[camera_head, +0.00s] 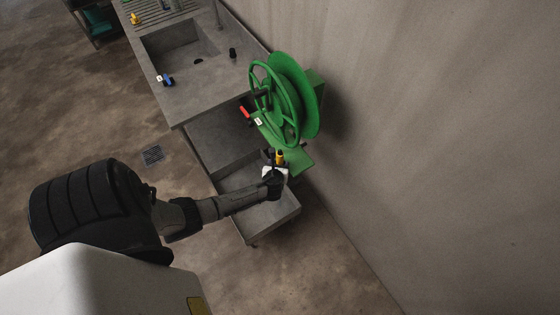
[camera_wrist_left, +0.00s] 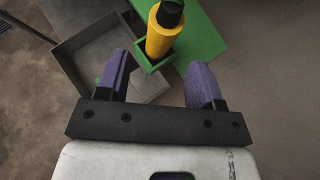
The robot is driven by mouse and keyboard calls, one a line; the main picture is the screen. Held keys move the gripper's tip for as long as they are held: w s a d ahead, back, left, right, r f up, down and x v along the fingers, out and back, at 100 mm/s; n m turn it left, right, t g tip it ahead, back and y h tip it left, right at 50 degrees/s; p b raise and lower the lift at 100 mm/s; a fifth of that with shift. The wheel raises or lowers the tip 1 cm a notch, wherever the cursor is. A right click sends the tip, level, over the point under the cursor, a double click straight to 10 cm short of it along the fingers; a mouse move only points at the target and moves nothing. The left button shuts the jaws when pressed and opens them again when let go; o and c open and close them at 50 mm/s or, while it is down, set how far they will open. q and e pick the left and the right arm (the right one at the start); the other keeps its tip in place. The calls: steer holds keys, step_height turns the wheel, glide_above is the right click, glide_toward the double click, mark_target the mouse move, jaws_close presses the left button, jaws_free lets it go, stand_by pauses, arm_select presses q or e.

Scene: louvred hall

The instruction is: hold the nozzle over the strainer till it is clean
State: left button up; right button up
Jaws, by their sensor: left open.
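The nozzle, yellow with a black end, stands in a green holder (camera_wrist_left: 152,64) under the hose reel. It shows in the head view as a small yellow piece (camera_head: 280,157) and large in the left wrist view (camera_wrist_left: 160,38). My left gripper (camera_head: 276,171) is just in front of the nozzle. In the left wrist view its purple fingers (camera_wrist_left: 158,72) are open and apart, with the nozzle beyond and between them, not gripped. I cannot make out a strainer in either view. My right gripper is not in view.
A green hose reel (camera_head: 288,100) with a red-handled part (camera_head: 245,112) is on the wall. A low grey basin (camera_head: 270,219) lies below my left gripper. A grey sink counter (camera_head: 196,98) stands further back, with a small blue item (camera_head: 168,79) on it.

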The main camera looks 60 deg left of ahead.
mark_target(279, 160)
arm_select(q)
steer(key=shift+b+x, duration=1.7)
steer(key=shift+x, duration=1.45)
steer(key=shift+c, duration=0.2)
steer(key=c, duration=0.7)
jaws_close()
